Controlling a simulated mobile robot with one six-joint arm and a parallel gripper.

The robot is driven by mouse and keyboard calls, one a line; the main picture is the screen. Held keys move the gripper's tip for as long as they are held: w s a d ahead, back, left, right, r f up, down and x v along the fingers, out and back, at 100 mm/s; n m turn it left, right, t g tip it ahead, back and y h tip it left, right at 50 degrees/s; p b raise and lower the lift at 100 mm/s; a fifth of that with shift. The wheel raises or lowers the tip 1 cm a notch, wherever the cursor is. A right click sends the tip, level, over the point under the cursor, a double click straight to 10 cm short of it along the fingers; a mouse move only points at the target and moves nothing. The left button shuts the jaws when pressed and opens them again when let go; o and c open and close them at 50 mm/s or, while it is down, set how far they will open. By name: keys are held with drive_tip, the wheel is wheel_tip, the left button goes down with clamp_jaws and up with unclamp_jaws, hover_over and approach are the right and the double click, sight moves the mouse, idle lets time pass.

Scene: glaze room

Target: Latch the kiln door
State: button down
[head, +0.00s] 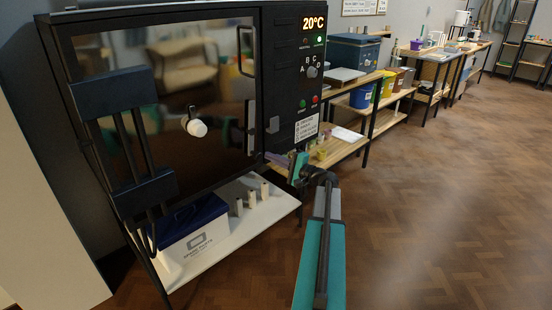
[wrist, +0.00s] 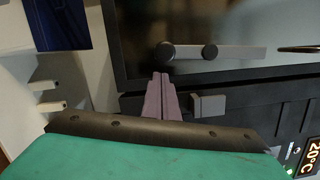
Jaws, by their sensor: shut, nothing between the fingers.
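The kiln (head: 160,15) stands at left with its dark glass door (head: 160,70), which looks closed against the frame. A grey latch lever (wrist: 240,53) with two dark round knobs lies along the door edge, parallel to it and not across the gap; it also shows in the head view (head: 250,115). A small grey catch block (wrist: 210,104) sits on the frame beside it. My gripper (wrist: 160,78) is shut and empty, its purple fingertips just short of the lever's knobbed end. In the head view my gripper (head: 276,158) is at the kiln's lower right door corner.
A door handle (head: 246,52) is above the latch. The control panel reads 20°C (head: 314,22). Under the kiln, a white shelf (head: 255,210) holds a blue-lidded box (head: 195,235) and small posts. Benches with buckets line the back wall. The floor (head: 440,200) at right is clear.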

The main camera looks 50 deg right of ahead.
drive_tip(key=shift+w+a+r, duration=0.1)
drive_tip(key=shift+a+r, duration=0.05)
drive_tip(key=shift+a, duration=0.45)
drive_tip(key=shift+m, duration=0.3)
